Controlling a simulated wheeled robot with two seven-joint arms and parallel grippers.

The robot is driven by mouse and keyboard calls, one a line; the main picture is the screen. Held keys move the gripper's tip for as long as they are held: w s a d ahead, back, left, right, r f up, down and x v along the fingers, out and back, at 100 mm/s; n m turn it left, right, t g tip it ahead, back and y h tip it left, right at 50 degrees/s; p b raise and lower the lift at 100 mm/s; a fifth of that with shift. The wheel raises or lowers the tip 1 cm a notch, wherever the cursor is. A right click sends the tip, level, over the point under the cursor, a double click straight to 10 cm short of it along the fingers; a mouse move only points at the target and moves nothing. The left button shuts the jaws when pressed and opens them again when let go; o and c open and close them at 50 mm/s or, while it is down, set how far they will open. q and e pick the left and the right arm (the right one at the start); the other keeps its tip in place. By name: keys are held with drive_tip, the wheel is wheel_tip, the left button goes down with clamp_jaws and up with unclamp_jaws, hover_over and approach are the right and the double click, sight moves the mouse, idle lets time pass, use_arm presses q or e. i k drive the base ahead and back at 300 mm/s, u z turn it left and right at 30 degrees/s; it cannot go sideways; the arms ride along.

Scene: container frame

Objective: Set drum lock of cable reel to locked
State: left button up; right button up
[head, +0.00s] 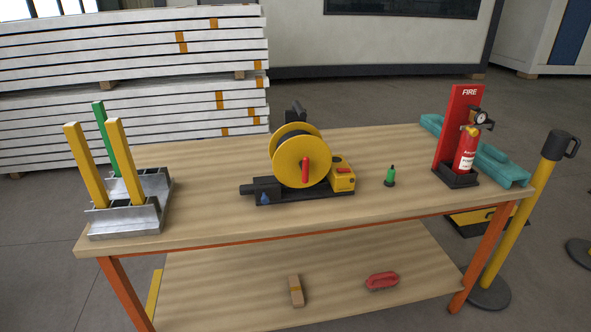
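The cable reel (292,162) stands near the middle of the wooden table. It has a yellow drum disc with a red handle (305,171) on its front face, a black base and a yellow box (342,178) with a small red part on top at its right. A blue piece (264,198) shows at the lower left of the base, beside a dark block. I cannot tell which part is the drum lock or how it is set. Neither of my grippers is in view.
The table (226,215) also holds a metal rack (127,222) with yellow and green posts at left, a small green-topped item (390,177), and a fire extinguisher (465,153) on a red stand at right. A yellow post (519,215) stands beside the table's right end.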

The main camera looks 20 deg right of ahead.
sight(265, 199)
drive_tip(key=k, duration=0.6)
drive_tip(key=u, duration=0.6)
drive_tip(key=i, duration=1.35)
drive_tip(key=z, duration=0.55)
